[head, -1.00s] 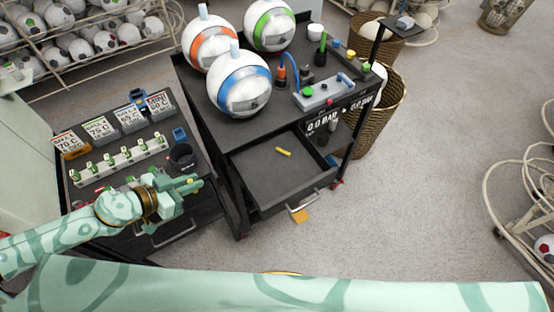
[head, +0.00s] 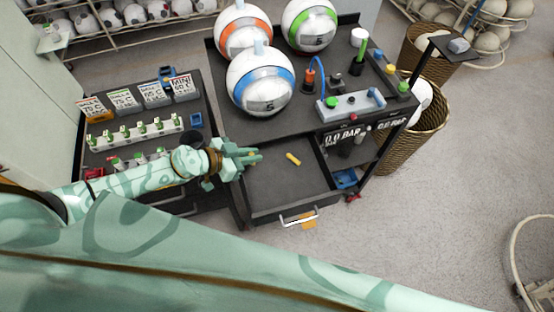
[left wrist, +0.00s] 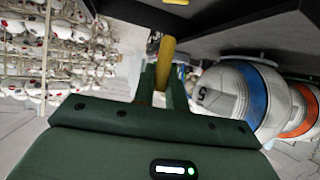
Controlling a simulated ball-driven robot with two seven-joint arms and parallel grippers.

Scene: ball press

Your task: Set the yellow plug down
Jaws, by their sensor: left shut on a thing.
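My left gripper (head: 251,158) is shut on a yellow plug. The gripper is at the left side of the open drawer (head: 270,188) of the black cart. How high it is above the drawer floor, I cannot tell. Another yellow piece (head: 293,159) lies in the drawer, to the right of the fingertips. My right gripper is not in view.
Three large balls, orange-banded (head: 242,30), green-banded (head: 310,24) and blue-banded (head: 262,80), stand on the cart top (head: 300,112), beside a grey control box (head: 350,105). A row of green-topped plugs (head: 135,134) stands on the left cart. The drawer floor is mostly bare.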

